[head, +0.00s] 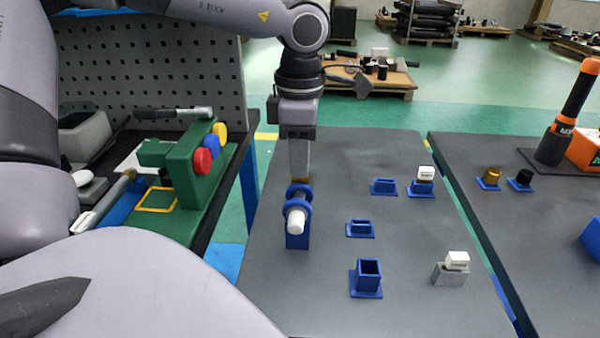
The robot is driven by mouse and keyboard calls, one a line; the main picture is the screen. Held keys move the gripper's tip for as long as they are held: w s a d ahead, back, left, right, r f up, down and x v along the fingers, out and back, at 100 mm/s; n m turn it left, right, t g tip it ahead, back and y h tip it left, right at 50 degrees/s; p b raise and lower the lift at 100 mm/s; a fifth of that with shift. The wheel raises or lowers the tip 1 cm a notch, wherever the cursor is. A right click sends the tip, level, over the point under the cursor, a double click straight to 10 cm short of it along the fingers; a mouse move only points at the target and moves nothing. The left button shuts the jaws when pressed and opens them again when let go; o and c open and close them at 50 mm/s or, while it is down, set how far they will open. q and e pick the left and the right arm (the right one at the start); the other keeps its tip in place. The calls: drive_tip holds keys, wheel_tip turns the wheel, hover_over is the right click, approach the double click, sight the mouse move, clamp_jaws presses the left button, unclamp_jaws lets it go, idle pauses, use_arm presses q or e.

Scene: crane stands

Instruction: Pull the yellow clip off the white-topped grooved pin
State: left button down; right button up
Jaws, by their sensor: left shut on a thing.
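My left gripper (300,172) points straight down over the grey table and is shut on the yellow clip (300,180). Only a thin yellow-brown strip of the clip shows at the fingertips; the fingers hide the rest. Just below is a blue stand (297,241) with blue rings around a white, round-ended pin (296,219) that points toward me. The pin's groove cannot be made out. I cannot tell whether the clip still touches the pin. My right gripper is not in view.
Several small blue holders stand to the right, among them an open square one (368,280). White labelled blocks sit on a blue holder (426,174) and a grey block (457,260). A green fixture with coloured buttons (202,162) stands left. The table's front middle is clear.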

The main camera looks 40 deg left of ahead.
use_arm(q)
drive_tip(key=shift+r, duration=0.2)
drive_tip(key=shift+r+p, duration=2)
drive_tip(key=shift+r, duration=0.65)
